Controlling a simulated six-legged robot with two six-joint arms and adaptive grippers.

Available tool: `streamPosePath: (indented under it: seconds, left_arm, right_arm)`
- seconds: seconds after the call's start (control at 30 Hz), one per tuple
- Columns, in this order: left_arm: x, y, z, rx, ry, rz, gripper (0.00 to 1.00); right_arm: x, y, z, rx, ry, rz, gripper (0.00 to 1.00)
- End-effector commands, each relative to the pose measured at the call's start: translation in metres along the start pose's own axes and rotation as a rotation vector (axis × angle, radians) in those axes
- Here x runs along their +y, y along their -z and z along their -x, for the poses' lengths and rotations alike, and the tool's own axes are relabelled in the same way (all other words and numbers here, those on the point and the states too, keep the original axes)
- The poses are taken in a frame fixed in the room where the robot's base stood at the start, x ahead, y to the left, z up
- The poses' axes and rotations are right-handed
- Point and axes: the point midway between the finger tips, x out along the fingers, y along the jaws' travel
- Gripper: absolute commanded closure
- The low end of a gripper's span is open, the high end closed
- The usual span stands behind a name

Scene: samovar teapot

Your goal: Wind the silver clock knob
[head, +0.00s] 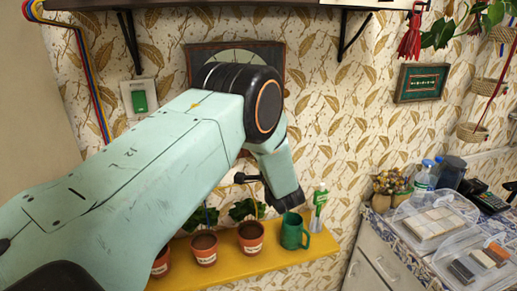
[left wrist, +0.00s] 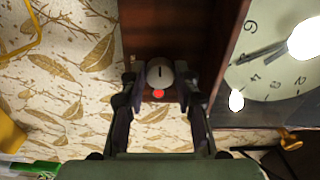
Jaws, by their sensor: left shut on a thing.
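The silver knob (left wrist: 160,71), round with a dark slot mark, shows in the left wrist view on the dark wooden side of the clock case (left wrist: 213,45). My left gripper (left wrist: 159,88) has its two dark fingers on either side of the knob and is shut on it. The clock's pale dial (left wrist: 285,75) with dark numerals and hands is at the right of that view. In the head view the clock (head: 197,60) hangs on the wall, largely hidden behind my left arm. My left fingers and the knob cannot be made out there. My right gripper is not in view.
Below the clock, a yellow shelf (head: 270,247) holds several potted plants, a green mug (head: 293,232) and a bottle (head: 319,208). A counter at right holds clear boxes (head: 430,220) and bottles.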

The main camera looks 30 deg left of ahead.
Motion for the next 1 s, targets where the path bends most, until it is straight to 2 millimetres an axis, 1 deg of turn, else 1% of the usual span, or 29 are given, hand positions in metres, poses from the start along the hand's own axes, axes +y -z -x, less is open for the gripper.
streamPosePath:
  seconds: [0.03, 0.6, 1.0]
  left_arm:
    - [0.005, -0.002, 0.002, -0.002, -0.012, -0.051, 1.00]
    - [0.003, -0.002, 0.002, 0.001, -0.012, -0.590, 1.00]
    - [0.002, -0.001, 0.002, 0.003, -0.011, -0.898, 1.00]
  right_arm:
    - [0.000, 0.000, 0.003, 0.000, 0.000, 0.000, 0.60]
    - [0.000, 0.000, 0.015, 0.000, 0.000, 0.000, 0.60]
    - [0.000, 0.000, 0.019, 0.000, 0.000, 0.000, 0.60]
